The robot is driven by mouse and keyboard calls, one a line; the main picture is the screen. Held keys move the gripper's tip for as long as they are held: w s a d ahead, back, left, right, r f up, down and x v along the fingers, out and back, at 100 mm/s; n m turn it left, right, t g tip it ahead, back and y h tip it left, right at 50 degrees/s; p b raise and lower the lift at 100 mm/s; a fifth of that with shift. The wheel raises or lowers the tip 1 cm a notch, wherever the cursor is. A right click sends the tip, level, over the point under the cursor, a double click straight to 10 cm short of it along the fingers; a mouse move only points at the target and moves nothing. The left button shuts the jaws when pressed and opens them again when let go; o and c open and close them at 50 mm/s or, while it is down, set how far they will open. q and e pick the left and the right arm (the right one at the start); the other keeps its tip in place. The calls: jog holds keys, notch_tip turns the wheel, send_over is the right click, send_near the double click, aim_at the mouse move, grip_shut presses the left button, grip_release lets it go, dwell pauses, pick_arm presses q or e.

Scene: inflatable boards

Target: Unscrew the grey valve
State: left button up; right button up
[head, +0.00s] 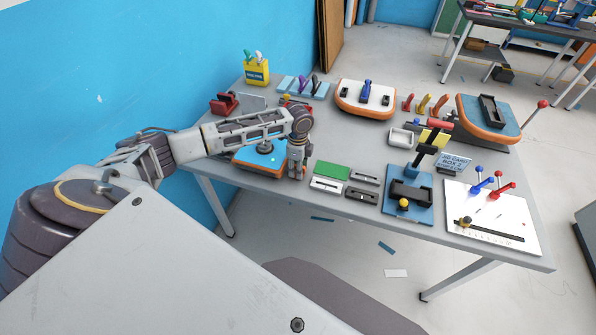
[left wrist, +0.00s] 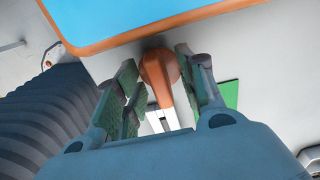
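A small board (head: 242,158) with a blue top and orange rim lies on the table, partly covered by my left arm. A dark grey round part (head: 265,147), which looks like the grey valve, stands on its top. My left gripper (head: 297,172) points down just right of this board. In the left wrist view the board (left wrist: 130,18) fills the top, and my open left gripper (left wrist: 158,62) has its fingers either side of an orange knob-like piece (left wrist: 160,75). Whether they touch it is unclear. The grey valve is not seen there. My right gripper is out of view.
A blue stand (head: 408,212) and a white lever panel (head: 490,225) are farther right. Another orange-rimmed board (head: 365,98) and a yellow cup (head: 257,73) stand behind.

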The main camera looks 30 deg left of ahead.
pick_arm(q)
grip_shut()
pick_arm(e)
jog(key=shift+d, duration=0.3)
pick_arm(q)
jog(key=shift+r, duration=0.15)
notch_tip(320, 180, up, 8)
jog(key=shift+r+b, duration=0.1)
jog(key=shift+b, duration=0.25)
jog(key=shift+r, duration=0.75)
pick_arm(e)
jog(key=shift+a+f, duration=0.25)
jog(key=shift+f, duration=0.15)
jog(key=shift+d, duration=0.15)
pick_arm(q)
jog(key=shift+w+r, duration=0.1)
